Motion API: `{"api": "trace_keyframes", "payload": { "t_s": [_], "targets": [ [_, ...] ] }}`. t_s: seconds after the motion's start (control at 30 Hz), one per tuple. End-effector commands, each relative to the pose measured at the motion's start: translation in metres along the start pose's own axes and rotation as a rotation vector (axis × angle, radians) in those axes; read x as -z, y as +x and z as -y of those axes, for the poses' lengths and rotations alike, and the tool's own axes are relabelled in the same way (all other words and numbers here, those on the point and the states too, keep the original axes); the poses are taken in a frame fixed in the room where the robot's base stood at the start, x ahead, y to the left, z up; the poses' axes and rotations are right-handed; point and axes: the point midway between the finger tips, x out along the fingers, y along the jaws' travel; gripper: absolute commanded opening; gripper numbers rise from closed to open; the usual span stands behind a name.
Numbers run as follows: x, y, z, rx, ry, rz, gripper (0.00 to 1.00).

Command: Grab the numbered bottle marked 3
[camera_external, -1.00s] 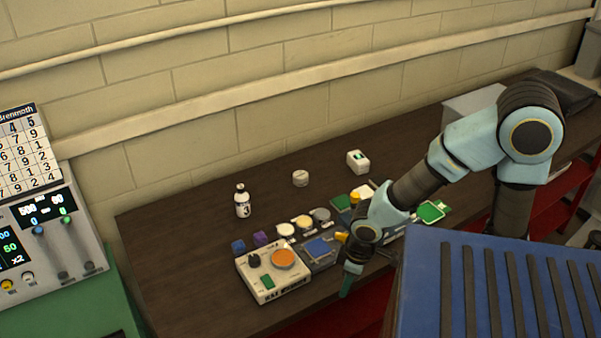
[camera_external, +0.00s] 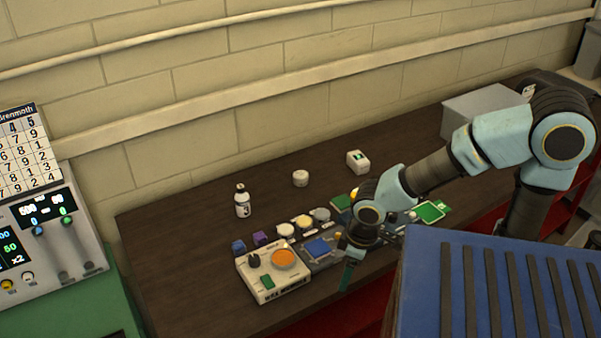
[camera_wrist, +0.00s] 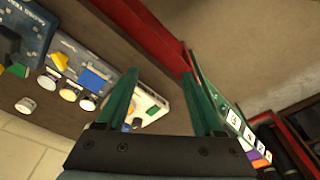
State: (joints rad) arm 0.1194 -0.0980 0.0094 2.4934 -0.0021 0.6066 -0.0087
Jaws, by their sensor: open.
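The bottle marked 3 (camera_external: 242,201) is white with a dark cap and a dark "3" on its side. It stands upright on the dark tabletop, toward the left, in the external view. My gripper (camera_external: 350,270) is at the front edge of the table, to the right of the bottle and well apart from it, fingers pointing down. In the wrist view my gripper (camera_wrist: 165,100) shows two green fingers spread apart with nothing held between them. The bottle cannot be made out in the wrist view.
A white round container (camera_external: 300,178) and white box (camera_external: 358,161) stand behind. Tabletop (camera_external: 180,250) left of the bottle is clear.

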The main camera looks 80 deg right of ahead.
Motion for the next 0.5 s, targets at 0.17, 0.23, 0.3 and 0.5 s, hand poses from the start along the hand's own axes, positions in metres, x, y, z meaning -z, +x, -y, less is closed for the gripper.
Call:
{"api": "trace_keyframes", "payload": {
  "t_s": [0.17,0.23,0.3,0.5],
  "targets": [
    [0.005,-0.033,0.0,0.0,0.001,-0.005,0.69],
    [0.012,-0.032,-0.004,-0.012,-0.002,-0.011,0.69],
    [0.025,-0.025,-0.011,-0.034,-0.008,-0.033,0.69],
    [0.068,-0.008,-0.029,-0.089,-0.035,-0.111,0.69]
  ]
}}
